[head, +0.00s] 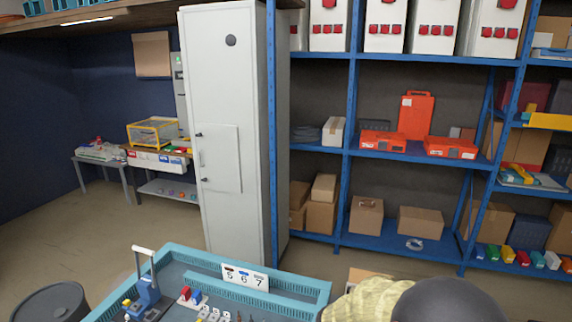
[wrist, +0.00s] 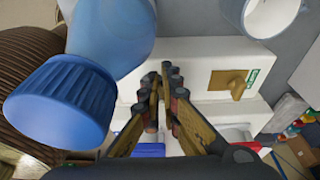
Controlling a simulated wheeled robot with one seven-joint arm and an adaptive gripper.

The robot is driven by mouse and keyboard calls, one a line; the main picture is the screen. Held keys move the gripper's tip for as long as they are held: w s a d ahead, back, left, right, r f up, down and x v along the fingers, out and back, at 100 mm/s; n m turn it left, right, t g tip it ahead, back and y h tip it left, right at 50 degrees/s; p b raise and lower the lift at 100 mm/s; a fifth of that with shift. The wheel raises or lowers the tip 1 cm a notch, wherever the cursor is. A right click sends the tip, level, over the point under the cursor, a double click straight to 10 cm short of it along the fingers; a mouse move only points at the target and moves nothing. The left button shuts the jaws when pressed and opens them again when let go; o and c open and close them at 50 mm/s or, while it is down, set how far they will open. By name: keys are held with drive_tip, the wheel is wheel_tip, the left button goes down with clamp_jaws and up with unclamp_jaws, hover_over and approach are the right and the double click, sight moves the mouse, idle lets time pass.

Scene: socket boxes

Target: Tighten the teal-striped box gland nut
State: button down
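My gripper (wrist: 162,75) shows in the middle of the wrist view, its fingertips close together with a narrow gap and no object visible between them. I cannot tell whether it is fully shut. A large blue rounded part with a ribbed blue cap (wrist: 60,100) fills the left of that view, near the camera. A white box-like surface (wrist: 207,62) lies beyond the fingers, with a tan square plate (wrist: 228,79) and a small green mark (wrist: 252,77). I cannot make out a teal-striped box or its gland nut for certain. The head view does not show the fingertips.
Blue shelving (head: 352,110) at the right holds white boxes with red sockets (head: 435,27), orange cases (head: 383,141) and cardboard boxes (head: 420,222). A grey locker (head: 222,130) stands left of it. A teal tray (head: 300,290) is in front. A dark bin (head: 50,303) is at lower left.

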idle(0.4)
drive_tip(key=v, duration=0.2)
drive_tip(key=p+v, duration=0.1)
drive_tip(key=v, duration=0.3)
drive_tip(key=shift+d+p, duration=0.35)
drive_tip(key=shift+p, duration=0.05)
